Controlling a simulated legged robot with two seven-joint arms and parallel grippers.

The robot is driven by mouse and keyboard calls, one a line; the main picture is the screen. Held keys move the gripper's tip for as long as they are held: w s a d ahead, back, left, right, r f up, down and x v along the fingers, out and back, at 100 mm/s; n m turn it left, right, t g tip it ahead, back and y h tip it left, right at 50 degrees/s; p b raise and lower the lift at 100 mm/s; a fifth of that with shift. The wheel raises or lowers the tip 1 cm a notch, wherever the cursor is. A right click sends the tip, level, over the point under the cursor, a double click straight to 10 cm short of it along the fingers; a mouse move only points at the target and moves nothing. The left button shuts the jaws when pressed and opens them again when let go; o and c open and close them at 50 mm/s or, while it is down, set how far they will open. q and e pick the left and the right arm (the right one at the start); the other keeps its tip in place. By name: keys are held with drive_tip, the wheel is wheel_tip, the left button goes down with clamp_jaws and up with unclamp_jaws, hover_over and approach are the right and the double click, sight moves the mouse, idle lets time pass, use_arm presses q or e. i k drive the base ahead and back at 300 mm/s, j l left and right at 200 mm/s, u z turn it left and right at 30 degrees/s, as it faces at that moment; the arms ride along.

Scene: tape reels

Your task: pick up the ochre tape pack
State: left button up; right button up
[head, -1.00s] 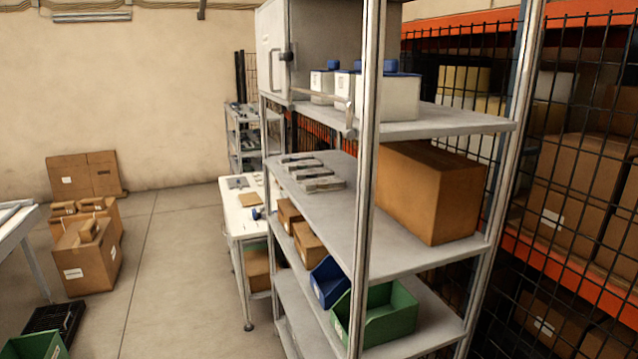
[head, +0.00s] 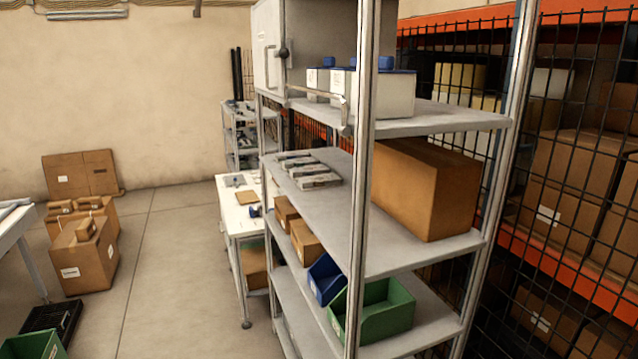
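I cannot make out an ochre tape pack for certain in the head view. A small flat tan item (head: 247,197) lies on the white table (head: 236,222) beyond the shelf, too small to identify. Neither of my grippers is in view.
A metal shelf rack (head: 330,210) stands close in front, holding a large cardboard box (head: 425,190), a green bin (head: 375,310), a blue bin (head: 326,278) and white containers (head: 385,92). Cardboard boxes (head: 84,258) stand at left. The floor (head: 170,270) between is clear.

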sight(312, 182)
drive_tip(key=i+j+u, duration=0.4)
drive_tip(key=i, duration=0.2)
drive_tip(key=i+u, duration=0.4)
drive_tip(key=i, duration=0.15)
